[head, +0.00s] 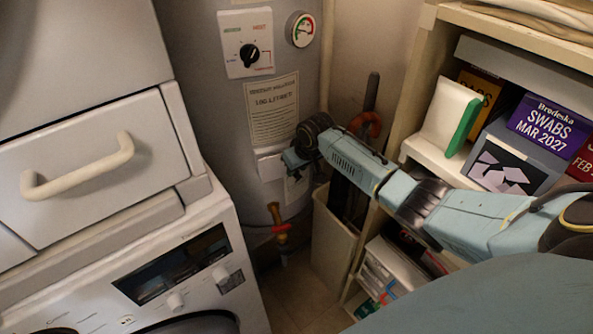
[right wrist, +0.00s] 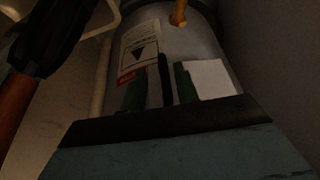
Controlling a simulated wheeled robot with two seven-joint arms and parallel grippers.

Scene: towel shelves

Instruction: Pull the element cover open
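The grey water cylinder (head: 235,110) stands at the back. A white panel (head: 270,166) sits low on its front, below a printed notice; it looks like the element cover, partly hidden by my gripper. The panel also shows in the right wrist view (right wrist: 210,78), beside a label with a black triangle (right wrist: 140,52). My right gripper (head: 289,160) reaches in from the right and is at the panel's right side. In the right wrist view its two green-tipped fingers (right wrist: 160,90) stand apart, with a dark strip between them. I cannot tell whether they touch it. My left gripper is not in view.
A washing machine (head: 150,270) and a white drawer (head: 90,165) stand at the left. A shelf with boxes (head: 545,125) is at the right. A narrow bin (head: 333,250) stands beside the cylinder, and a brass valve (head: 279,225) sticks out below the panel.

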